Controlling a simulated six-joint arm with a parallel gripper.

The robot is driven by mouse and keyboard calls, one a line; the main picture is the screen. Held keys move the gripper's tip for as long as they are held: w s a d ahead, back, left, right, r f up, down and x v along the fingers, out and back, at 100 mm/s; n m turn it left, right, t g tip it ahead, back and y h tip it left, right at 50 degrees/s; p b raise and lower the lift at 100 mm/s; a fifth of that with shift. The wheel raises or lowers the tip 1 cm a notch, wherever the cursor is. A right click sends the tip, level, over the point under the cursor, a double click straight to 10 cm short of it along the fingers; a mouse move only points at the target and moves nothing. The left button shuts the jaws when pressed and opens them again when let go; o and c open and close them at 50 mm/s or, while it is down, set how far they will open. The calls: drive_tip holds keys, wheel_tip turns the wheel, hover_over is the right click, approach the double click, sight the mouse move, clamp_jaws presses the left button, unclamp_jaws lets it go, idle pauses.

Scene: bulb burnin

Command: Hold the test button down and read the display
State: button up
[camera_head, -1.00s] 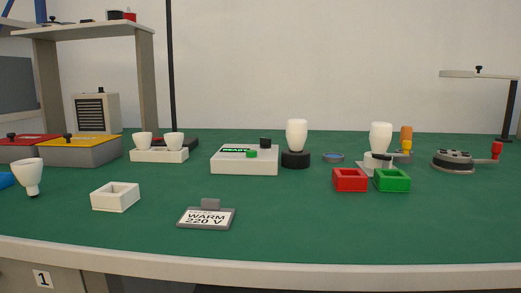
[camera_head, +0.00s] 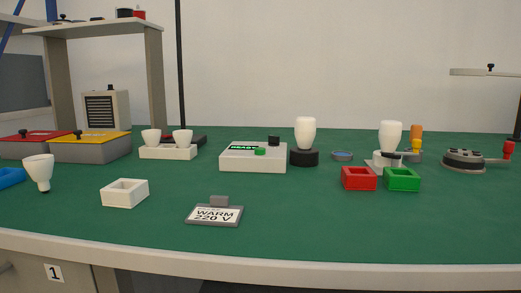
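A low white test box (camera_head: 253,158) stands on the green table near the middle of the head view. A green button (camera_head: 260,152) sits on its top toward the front. A small black knob or block (camera_head: 274,140) is at its back right. A dark display strip (camera_head: 243,147) on its top shows light green lettering that appears to read "READY". A white bulb (camera_head: 305,133) stands upright in a black socket (camera_head: 304,158) just right of the box. My gripper is not in view, and nothing touches the button.
A card (camera_head: 215,214) reads "WARM 220 V". Near the front is an empty white tray (camera_head: 125,192). Red (camera_head: 359,178) and green (camera_head: 401,179) trays sit right. Another bulb (camera_head: 390,137) stands behind them; a loose bulb (camera_head: 40,172) is at left. The table front between card and trays is clear.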

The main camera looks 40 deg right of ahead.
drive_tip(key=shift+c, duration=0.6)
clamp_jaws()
